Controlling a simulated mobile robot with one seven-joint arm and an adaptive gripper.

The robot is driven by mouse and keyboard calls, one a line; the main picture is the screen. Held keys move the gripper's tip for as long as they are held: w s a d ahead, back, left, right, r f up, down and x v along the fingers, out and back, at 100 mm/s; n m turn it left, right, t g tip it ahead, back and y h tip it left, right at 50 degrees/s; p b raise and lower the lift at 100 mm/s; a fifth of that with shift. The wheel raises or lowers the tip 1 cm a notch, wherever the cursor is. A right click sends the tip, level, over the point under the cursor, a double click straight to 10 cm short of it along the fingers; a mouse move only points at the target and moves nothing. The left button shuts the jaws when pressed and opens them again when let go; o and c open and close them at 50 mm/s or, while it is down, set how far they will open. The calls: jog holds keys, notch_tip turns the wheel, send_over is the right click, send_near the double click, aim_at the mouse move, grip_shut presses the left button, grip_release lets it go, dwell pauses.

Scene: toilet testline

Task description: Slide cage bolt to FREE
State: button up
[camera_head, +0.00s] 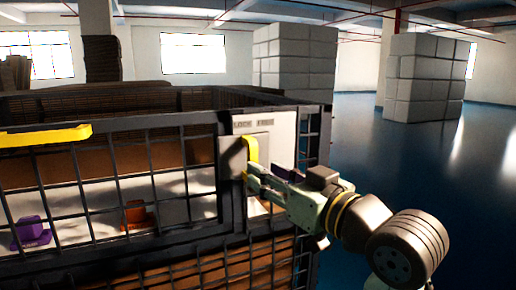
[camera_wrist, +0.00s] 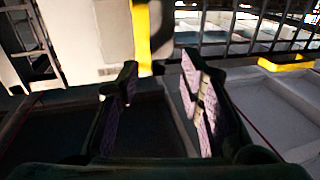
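The bolt's yellow handle (camera_head: 250,150) stands upright on a pale panel (camera_head: 281,143) at the cage corner. The panel reads LOCK on the left and FREE on the right; the handle is below the LOCK side. My gripper (camera_head: 254,178) is at the handle's lower end, coming from the right. In the wrist view the yellow handle (camera_wrist: 141,35) reaches down to the fingertips, nearer the left finger. My gripper (camera_wrist: 158,66) is open there, with a clear gap between its fingers. I cannot tell whether a finger touches the handle.
The dark mesh cage (camera_head: 110,190) fills the left side, with a yellow bar (camera_head: 45,137) on its top edge. A purple object (camera_head: 31,232) and an orange object (camera_head: 134,215) are inside. White block stacks (camera_head: 425,80) stand behind. The blue floor at right is clear.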

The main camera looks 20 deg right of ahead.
aim_at(253, 160)
jog(key=shift+h, duration=0.4)
jog(key=p+x, duration=0.1)
jog(key=x, duration=0.2)
jog(key=d+x, duration=0.1)
jog(key=x, duration=0.2)
jog(key=d+p+x, duration=0.1)
jog(key=x, duration=0.2)
jog(key=shift+w+f+p, duration=0.3)
jog(key=shift+p, duration=0.05)
jog(key=shift+c, duration=0.4)
grip_shut()
